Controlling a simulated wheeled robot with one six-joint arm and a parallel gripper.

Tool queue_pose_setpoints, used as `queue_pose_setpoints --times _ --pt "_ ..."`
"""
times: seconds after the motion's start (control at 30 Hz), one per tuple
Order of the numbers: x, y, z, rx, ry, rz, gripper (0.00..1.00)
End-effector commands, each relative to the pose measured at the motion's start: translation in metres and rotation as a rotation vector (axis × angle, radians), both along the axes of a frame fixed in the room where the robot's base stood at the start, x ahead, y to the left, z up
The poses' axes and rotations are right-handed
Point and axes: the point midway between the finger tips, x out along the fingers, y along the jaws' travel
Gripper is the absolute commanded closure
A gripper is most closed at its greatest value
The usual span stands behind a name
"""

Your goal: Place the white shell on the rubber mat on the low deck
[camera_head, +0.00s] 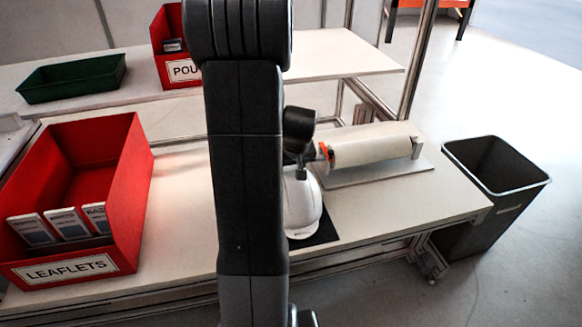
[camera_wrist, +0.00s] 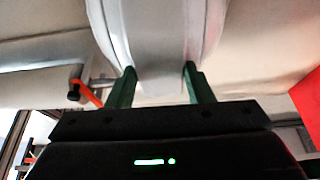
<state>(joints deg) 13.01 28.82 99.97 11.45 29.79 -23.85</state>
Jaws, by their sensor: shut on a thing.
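The white shell (camera_head: 303,208) shows in the head view just right of my arm, which hides its left side. The dark rubber mat (camera_head: 322,235) lies on the low deck (camera_head: 375,212), and only its right part shows beyond the shell. The shell is over the mat; I cannot tell whether it touches it. My gripper (camera_wrist: 160,76) is above the shell, pointing down. In the wrist view its two green fingers are shut on the white shell (camera_wrist: 160,40), one on each side of a raised band.
A roll (camera_head: 370,145) on a stand with an orange part is close behind and right of the shell. A red LEAFLETS bin (camera_head: 130,195) stands on the left. A green tray (camera_head: 72,78) and another red bin (camera_head: 184,70) are on the upper shelf. A grey waste bin (camera_head: 500,175) is right.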

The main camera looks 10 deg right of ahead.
Motion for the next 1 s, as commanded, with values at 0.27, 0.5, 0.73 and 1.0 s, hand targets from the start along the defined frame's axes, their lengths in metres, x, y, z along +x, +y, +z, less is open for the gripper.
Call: queue_pose_setpoints --times 0.27,0.5,0.73,1.0 --pt "0.0 0.0 -0.001 0.0 0.0 0.0 0.31" --pt "0.0 0.0 0.004 0.0 0.0 0.0 0.31" --pt "-0.014 -0.001 0.039 -0.001 -0.004 0.0 0.31" --pt "-0.035 -0.001 0.089 0.0 -0.004 -0.001 0.31"
